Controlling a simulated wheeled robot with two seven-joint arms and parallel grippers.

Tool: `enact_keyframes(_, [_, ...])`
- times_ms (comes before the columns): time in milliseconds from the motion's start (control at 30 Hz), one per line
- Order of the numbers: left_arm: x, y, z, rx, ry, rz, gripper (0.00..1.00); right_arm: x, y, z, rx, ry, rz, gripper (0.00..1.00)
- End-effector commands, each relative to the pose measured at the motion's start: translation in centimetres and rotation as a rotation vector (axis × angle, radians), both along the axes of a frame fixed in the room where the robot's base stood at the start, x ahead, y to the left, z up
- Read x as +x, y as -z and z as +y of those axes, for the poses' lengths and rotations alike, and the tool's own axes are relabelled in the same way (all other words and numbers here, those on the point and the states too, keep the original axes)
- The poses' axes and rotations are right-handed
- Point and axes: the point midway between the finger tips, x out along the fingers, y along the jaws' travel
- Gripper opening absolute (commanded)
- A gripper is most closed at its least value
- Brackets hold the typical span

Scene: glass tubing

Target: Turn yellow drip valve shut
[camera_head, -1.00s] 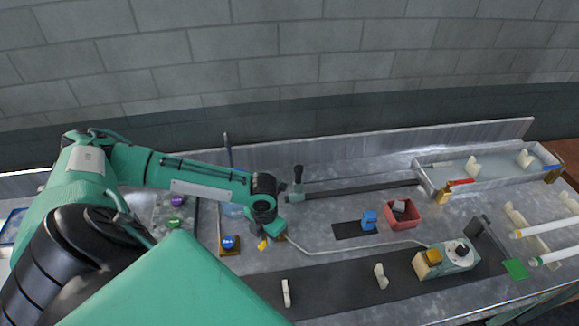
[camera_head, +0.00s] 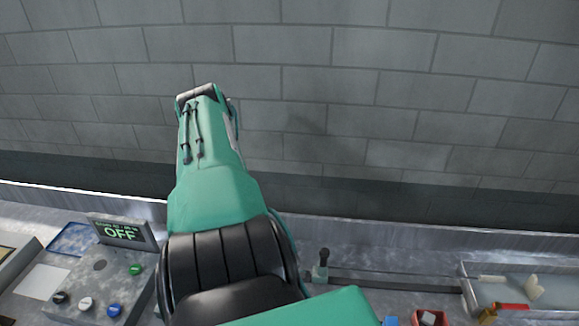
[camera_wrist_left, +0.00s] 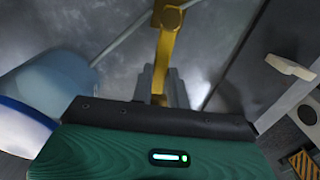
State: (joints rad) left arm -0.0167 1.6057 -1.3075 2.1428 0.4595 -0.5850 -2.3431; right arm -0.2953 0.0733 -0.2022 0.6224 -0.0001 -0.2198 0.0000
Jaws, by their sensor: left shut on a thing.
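The yellow valve (camera_wrist_left: 166,42) shows at the top middle of the left wrist view, as a yellow lever with a rounded end. My left gripper (camera_wrist_left: 163,88) is shut on the lower part of this lever, its grey fingers on either side. A thin pale tube (camera_wrist_left: 122,38) runs to the valve from the lower left. In the head view my left arm stands raised in the middle, and it hides the valve and the left gripper. My right gripper is not in view.
In the left wrist view a translucent blue vessel (camera_wrist_left: 50,85) is close on the left, and a white lever (camera_wrist_left: 289,67) is on the right. In the head view, a display reading OFF (camera_head: 122,232) is at left, a metal tray (camera_head: 470,270) and red box (camera_head: 430,313) at right.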

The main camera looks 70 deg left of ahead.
Motion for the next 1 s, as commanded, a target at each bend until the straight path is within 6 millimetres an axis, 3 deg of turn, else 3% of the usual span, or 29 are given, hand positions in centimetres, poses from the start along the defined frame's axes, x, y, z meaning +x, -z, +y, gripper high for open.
enact_keyframes(233, [-1.1, 0.0, 0.2, 0.001, 0.037, -0.004, 0.0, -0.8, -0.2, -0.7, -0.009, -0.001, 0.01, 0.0])
enact_keyframes(667, [-1.2, 0.1, 0.2, 0.0, 0.043, -0.005, 0.0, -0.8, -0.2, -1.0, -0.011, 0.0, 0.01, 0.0])
enact_keyframes(700, [-1.2, 0.1, 0.2, 0.0, 0.043, -0.005, 0.2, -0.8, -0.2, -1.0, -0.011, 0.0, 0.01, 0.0])
enact_keyframes(800, [-1.3, 0.1, 0.2, -0.001, 0.043, -0.004, 0.38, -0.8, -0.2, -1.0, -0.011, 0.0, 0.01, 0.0])
enact_keyframes(1000, [-1.4, 0.1, 0.2, 0.0, 0.042, -0.002, 0.38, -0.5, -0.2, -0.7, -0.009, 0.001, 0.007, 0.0])
